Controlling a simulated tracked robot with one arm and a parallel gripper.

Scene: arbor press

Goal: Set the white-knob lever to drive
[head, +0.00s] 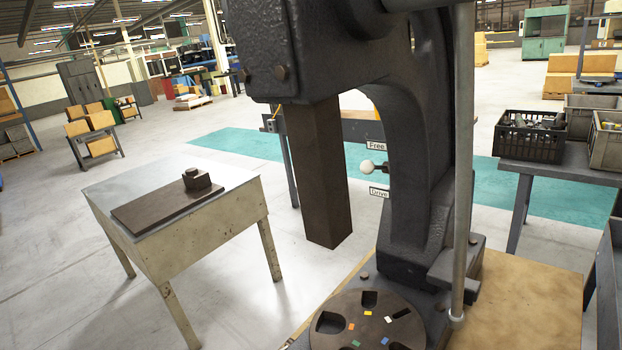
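The arbor press (425,120) stands close in front of me, dark grey, with a square brown ram (318,175) hanging down. The white-knob lever (367,168) is a small white ball on a short dark stem, beside the inner edge of the press frame. A "Free" label (377,146) is above the knob and a "Drive" label (379,193) is below it. The knob sits about midway between the labels, touching neither in the picture. My gripper is not in view.
A long grey rod (463,160) runs down the press's right side. A round slotted plate (367,322) with coloured marks lies below the ram. A metal table (140,185) with a dark block stands left. Crates (530,137) sit on a bench at right. Open floor lies between.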

